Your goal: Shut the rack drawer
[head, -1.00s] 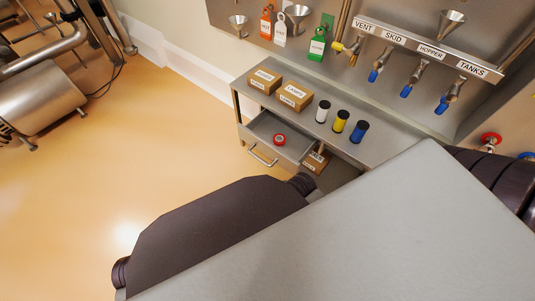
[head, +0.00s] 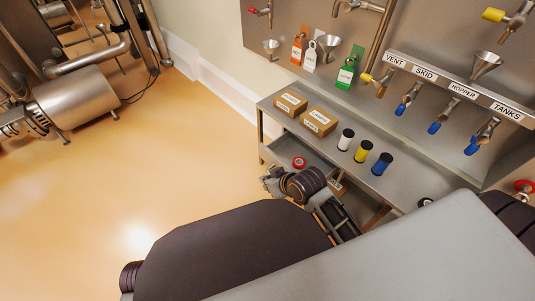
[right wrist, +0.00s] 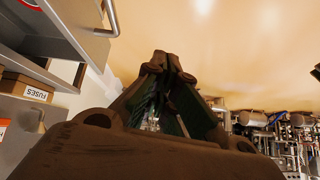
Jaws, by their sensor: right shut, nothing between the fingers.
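The grey rack drawer (head: 283,150) sits under the rack's top shelf, pulled out, with a red roll (head: 299,162) inside. My right gripper (head: 268,182) is in front of the drawer, shut and empty, and with its wrist it hides the drawer's front and handle in the head view. In the right wrist view the drawer (right wrist: 65,25) is at the upper left with its bar handle (right wrist: 111,18). There the shut fingers (right wrist: 160,62) are to the right of the handle and apart from it. My left gripper is not in view.
The rack top (head: 330,150) carries two cardboard boxes (head: 318,121) and white, yellow and blue containers (head: 364,150). Valves and tags hang on the wall panel (head: 310,20) behind. The orange floor (head: 190,150) left of the drawer is clear.

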